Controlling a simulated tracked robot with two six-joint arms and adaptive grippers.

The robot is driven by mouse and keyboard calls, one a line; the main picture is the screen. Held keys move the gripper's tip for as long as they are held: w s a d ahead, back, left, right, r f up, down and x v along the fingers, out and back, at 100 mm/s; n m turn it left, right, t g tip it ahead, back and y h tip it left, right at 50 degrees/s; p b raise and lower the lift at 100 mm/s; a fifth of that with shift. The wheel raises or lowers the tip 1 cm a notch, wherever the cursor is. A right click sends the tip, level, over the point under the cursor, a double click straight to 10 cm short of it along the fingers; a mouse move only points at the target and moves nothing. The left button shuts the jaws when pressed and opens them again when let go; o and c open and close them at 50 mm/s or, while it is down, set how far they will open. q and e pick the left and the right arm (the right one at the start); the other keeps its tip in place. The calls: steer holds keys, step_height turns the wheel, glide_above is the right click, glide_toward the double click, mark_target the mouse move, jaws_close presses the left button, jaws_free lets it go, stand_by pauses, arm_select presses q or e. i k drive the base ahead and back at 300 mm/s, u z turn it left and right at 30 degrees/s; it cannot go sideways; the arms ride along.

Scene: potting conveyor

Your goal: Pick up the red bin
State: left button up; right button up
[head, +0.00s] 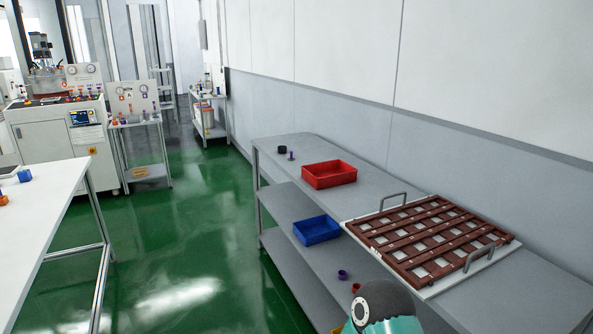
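The red bin (329,182) is a shallow open box on the grey top of the long bench along the right wall. It sits upright and looks empty from here. No gripper touches it. Part of one of my arms, teal with a dark grey cap, shows at the bottom edge, well in front of the bin. Neither of my grippers is in view.
A brown-framed tray (432,262) with two grey handles lies on the bench right of the bin. A black round piece (281,150) and a purple part (291,156) stand behind it. A blue bin (317,230) sits on the lower shelf. Green floor (190,230) is clear left of the bench.

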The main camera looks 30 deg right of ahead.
mark_target(321, 175)
steer(key=i, duration=1.3)
steer(key=z, duration=0.5)
steer(key=i, duration=1.15)
steer(key=z, duration=0.55)
